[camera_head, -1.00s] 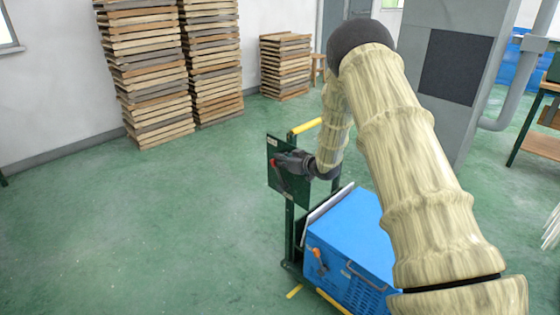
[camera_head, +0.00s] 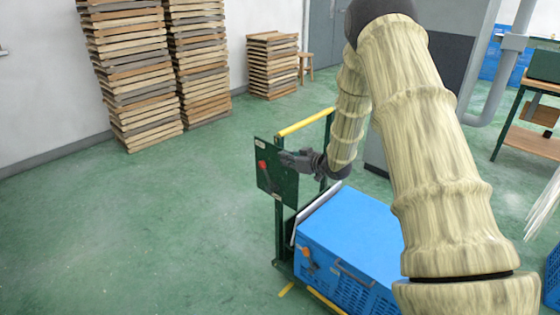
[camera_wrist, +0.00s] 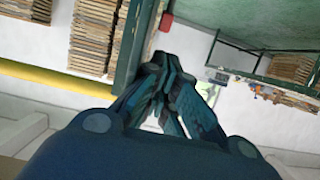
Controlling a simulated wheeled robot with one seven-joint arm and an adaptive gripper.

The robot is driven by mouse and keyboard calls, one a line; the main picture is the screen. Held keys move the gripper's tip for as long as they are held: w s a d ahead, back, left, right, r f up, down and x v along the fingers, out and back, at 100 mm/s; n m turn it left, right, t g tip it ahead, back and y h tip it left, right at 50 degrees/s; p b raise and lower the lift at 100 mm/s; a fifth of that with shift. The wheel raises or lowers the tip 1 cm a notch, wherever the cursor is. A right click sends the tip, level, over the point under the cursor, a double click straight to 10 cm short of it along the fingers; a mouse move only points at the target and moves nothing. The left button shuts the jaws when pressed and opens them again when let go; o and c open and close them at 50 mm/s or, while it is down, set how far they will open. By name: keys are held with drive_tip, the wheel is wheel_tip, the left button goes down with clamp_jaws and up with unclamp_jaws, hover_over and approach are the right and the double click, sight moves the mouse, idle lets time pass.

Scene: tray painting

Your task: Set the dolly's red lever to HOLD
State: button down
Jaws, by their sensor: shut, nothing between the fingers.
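The dolly's dark green panel (camera_head: 277,180) stands upright below its yellow handle bar (camera_head: 305,122). The red lever (camera_head: 263,166) shows on the panel's left part; its marks are too small to read, so I cannot tell its setting. My gripper (camera_head: 284,158) is shut and empty, just right of the lever and at the panel's face. In the wrist view the shut fingers (camera_wrist: 170,65) point towards the panel's edge, and a red piece (camera_wrist: 166,22), likely the lever's knob, shows beyond the tips, apart from them.
A blue crate (camera_head: 365,235) sits on the dolly, with an orange-handled part (camera_head: 306,253) at its front. Stacks of wooden trays (camera_head: 130,75) stand along the wall. A green-framed table (camera_head: 530,140) is at right. Green floor left of the dolly is clear.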

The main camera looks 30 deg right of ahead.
drive_tip(key=shift+r+v, duration=0.15)
drive_tip(key=shift+v, duration=0.7)
drive_tip(key=shift+r+v, duration=0.2)
drive_tip(key=shift+v, duration=0.65)
drive_tip(key=shift+w, duration=0.15)
drive_tip(key=s+a+f+m+g+h+p, duration=0.2)
drive_tip(key=s+a+f+g+p, duration=0.1)
drive_tip(key=s+a+f, duration=0.65)
drive_tip(key=s+a+f+m+g+h+p, duration=0.1)
drive_tip(key=s+a+f+g+p, duration=0.15)
drive_tip(key=s+a+f, duration=0.65)
drive_tip(key=s+a+f+g+p, duration=0.1)
drive_tip(key=s+a+f+g, duration=0.1)
drive_tip(key=s, duration=0.9)
drive_tip(key=s+a+f+g+h+p, duration=0.1)
drive_tip(key=s+a+f+g, duration=0.1)
drive_tip(key=s, duration=0.9)
drive_tip(key=s+a+f+m+g+p, duration=0.1)
drive_tip(key=s+f+g, duration=0.3)
drive_tip(key=s, duration=0.7)
drive_tip(key=shift+s+a+f+h, duration=0.25)
drive_tip(key=shift+a+f+h, duration=0.1)
drive_tip(key=shift+a, duration=0.45)
